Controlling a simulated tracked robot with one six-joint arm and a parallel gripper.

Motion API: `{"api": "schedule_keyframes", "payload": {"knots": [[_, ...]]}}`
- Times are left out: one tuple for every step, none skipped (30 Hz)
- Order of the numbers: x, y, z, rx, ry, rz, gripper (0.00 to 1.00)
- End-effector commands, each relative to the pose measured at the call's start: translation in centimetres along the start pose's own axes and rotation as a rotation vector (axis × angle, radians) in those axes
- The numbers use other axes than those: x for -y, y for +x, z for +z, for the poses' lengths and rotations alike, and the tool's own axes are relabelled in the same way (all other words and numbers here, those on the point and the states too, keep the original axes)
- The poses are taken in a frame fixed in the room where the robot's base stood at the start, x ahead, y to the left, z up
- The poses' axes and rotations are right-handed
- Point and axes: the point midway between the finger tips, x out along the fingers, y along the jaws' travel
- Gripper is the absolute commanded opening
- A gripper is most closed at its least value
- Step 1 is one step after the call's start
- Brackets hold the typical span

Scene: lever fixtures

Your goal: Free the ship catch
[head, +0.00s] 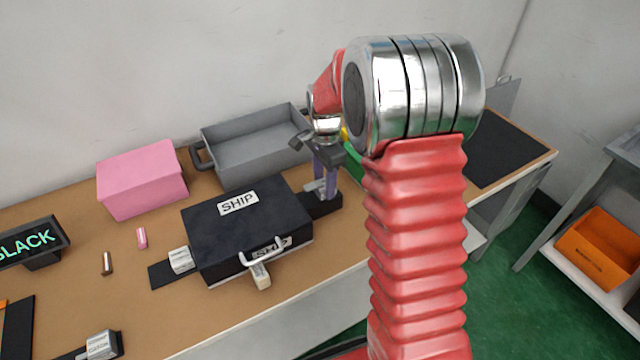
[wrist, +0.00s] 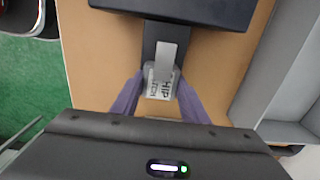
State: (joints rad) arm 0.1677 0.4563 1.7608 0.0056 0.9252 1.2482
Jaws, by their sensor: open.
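A black case marked SHIP (head: 245,230) lies shut on the bench, with a white handle on its front. At its right end is a black plate with a grey catch; in the wrist view this catch (wrist: 160,82) carries a partly readable label, "HIP" and "TCH". A grey lever (wrist: 166,58) runs from it toward the case (wrist: 180,8). My gripper (wrist: 158,84) is open, its purple fingers on either side of the catch, with narrow gaps visible. In the head view my gripper (head: 324,178) is above the case's right end; the catch there is mostly hidden.
Another labelled catch (head: 181,260) sits at the case's left end. A grey tray (head: 255,145) and a pink box (head: 142,180) stand behind. My red arm hides the bench's right part.

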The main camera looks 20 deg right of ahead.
Motion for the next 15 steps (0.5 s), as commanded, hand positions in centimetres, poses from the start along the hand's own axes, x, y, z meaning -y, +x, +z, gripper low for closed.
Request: {"api": "schedule_keyframes", "payload": {"knots": [[0.0,-0.13,-0.62,-0.01,0.001,-0.003,0.43],[0.0,-0.13,-0.59,-0.01,0.001,-0.003,0.45],[-0.01,-0.11,-0.53,-0.009,0.0,-0.003,0.48],[-0.01,-0.1,-0.48,-0.009,0.0,-0.002,0.5],[-0.01,-0.09,-0.44,-0.008,-0.001,-0.002,0.52],[-0.01,-0.08,-0.39,-0.008,-0.001,-0.002,0.55],[-0.01,-0.07,-0.35,-0.007,-0.002,-0.001,0.57],[-0.01,-0.07,-0.32,-0.007,-0.002,-0.001,0.59],[-0.01,-0.06,-0.29,-0.007,-0.002,-0.001,0.59],[-0.01,-0.05,-0.26,-0.006,-0.002,-0.001,0.59],[-0.01,-0.05,-0.24,-0.006,-0.002,0.0,0.59],[-0.01,-0.04,-0.22,-0.006,-0.003,0.0,0.59],[-0.01,-0.04,-0.2,-0.006,-0.003,0.0,0.59],[-0.01,-0.04,-0.19,-0.006,-0.003,0.0,0.59],[-0.01,-0.06,-0.18,-0.005,-0.003,0.0,0.59]]}}
